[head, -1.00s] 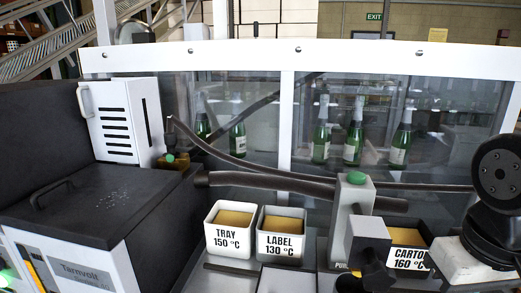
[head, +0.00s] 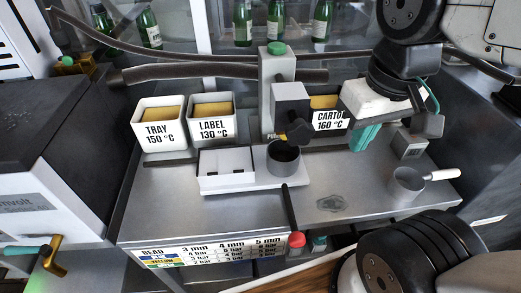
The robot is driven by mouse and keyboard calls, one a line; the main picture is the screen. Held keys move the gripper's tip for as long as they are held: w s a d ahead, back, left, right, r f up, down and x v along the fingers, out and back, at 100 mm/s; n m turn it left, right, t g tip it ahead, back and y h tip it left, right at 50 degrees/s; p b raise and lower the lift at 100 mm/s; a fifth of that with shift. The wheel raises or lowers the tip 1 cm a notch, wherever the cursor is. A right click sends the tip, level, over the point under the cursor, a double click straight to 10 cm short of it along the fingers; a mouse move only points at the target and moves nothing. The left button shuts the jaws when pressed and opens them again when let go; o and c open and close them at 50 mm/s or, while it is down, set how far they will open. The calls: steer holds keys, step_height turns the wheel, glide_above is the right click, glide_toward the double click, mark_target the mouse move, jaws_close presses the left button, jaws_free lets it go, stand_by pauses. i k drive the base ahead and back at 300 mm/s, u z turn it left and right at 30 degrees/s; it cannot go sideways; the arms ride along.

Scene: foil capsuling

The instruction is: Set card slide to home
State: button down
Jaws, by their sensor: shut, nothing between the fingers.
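A low white slide with flat white card-like panels (head: 228,168) sits on a pale base plate on the steel bench; I take it to be the card slide. It is left of a dark grey round pot (head: 284,158), under the dispenser's nozzle. My gripper (head: 364,141) shows in the head view at the right, with teal fingers below a white body. It appears shut and empty, in front of the CARTON bin, to the right of the slide and apart from it. Whether the slide has a home mark cannot be told.
The grey dispenser post (head: 271,90) with a green button rises behind the slide. TRAY (head: 160,133) and LABEL (head: 212,129) bins stand at the left. A small pan (head: 406,184) stands at the right. A red-ended lever (head: 296,239) is at the front edge.

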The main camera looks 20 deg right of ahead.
mark_target(240, 168)
steer(key=u, duration=0.05)
steer(key=k, duration=0.5)
steer(key=u, duration=2.05)
steer(key=k, duration=0.85)
steer(key=z, duration=1.8)
